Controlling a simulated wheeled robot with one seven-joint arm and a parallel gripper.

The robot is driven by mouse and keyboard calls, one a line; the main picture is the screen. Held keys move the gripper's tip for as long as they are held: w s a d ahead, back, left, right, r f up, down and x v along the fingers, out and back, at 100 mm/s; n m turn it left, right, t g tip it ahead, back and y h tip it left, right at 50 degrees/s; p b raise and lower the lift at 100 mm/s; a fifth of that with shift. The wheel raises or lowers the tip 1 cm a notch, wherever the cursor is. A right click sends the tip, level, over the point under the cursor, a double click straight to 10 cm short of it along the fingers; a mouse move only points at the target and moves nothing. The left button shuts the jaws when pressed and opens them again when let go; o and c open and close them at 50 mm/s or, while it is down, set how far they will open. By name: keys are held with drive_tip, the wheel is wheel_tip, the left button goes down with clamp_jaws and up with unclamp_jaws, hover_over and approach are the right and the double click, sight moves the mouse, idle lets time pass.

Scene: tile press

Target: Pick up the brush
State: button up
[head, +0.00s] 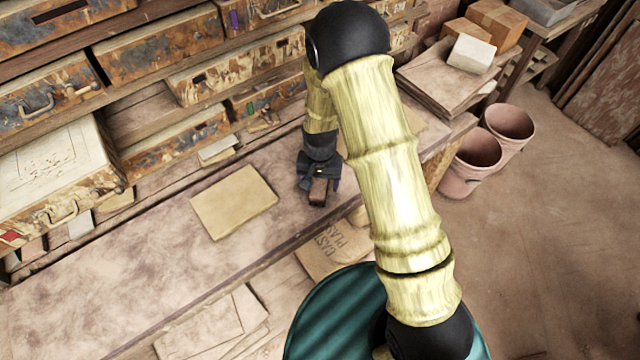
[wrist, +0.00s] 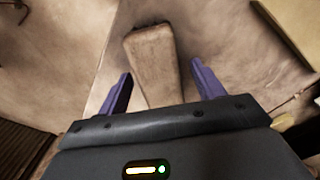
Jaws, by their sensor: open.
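The brush (wrist: 153,52) shows in the wrist view as a pale brown, worn wooden block with a darker far edge. It lies on the bench, and its near end runs down between the two purple fingers of my gripper (wrist: 160,70). The fingers stand apart on either side of it, with a visible gap on each side. In the head view my gripper (head: 319,186) is low over the bench near its front edge, and the brush (head: 318,193) shows as a small brown block at it. My gripper hides the rest of the brush there.
A flat tan board (head: 234,201) lies on the bench (head: 130,270) left of my gripper. Worn drawers (head: 160,45) line the back. Stacked sheets with a white block (head: 471,54) are at the right end. Two pinkish buckets (head: 472,160) stand on the floor beside the bench.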

sight(320, 181)
drive_tip(key=c, duration=1.2)
drive_tip(key=shift+r, duration=0.1)
wheel_tip(320, 181, up, 10)
drive_tip(key=shift+f+b, duration=0.1)
drive_tip(key=shift+b, duration=0.9)
